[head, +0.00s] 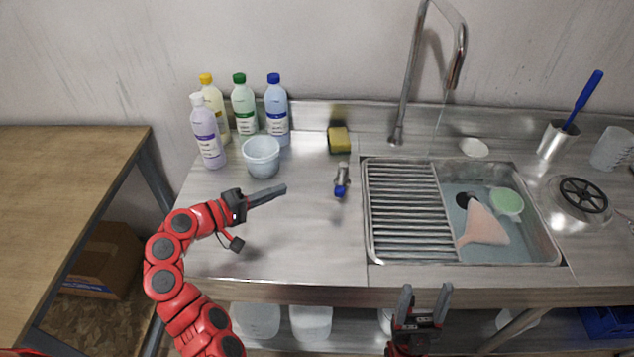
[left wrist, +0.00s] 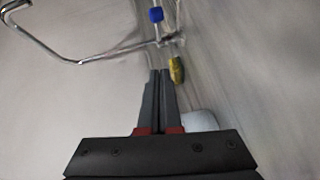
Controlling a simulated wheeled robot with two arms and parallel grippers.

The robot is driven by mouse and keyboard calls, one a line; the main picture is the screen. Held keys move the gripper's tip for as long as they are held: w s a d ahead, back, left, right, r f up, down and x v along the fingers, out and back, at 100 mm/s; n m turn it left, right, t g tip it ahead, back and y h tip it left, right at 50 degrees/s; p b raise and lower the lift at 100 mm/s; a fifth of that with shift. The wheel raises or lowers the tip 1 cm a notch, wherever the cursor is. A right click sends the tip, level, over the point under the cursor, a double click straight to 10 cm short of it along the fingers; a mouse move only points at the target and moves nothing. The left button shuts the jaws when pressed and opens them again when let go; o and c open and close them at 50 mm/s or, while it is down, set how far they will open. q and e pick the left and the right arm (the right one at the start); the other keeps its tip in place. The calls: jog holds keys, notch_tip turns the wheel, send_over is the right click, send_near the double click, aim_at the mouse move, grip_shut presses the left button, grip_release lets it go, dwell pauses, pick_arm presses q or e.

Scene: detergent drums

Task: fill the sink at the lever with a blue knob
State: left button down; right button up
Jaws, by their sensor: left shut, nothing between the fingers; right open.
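The lever (head: 342,172) with a blue knob (head: 340,192) stands on the steel counter, left of the sink (head: 365,255). The blue knob also shows at the top of the left wrist view (left wrist: 155,15). The tall curved faucet (head: 404,95) rises behind the sink. The basin looks bluish; I cannot tell how much water is in it. My left gripper (head: 284,188) is shut and empty above the counter, left of the lever and apart from it; its fingers show together in the left wrist view (left wrist: 160,72). My right gripper (head: 427,290) is open and empty at the counter's front edge.
A pale bucket (head: 262,157), several bottles (head: 244,108) and a sponge (head: 339,140) stand at the back left. A slatted rack (head: 405,215) covers the sink's left part. The front-left counter is clear.

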pick_arm(q)
jog(key=shift+w+d, duration=0.25)
jog(key=shift+d, duration=0.1)
jog(key=p+x, duration=0.2)
jog(key=x, duration=0.6)
jog(key=shift+d, duration=0.15)
jog(key=d, duration=0.1)
jog(key=d+p, duration=0.1)
jog(key=d, duration=0.1)
jog(key=shift+w+d+f+p, duration=0.15)
jog(key=shift+f+p, duration=0.15)
jog(key=shift+p, duration=0.1)
jog(key=shift+d+f, duration=0.15)
jog(key=shift+d, duration=0.35)
jog(key=shift+f, duration=0.1)
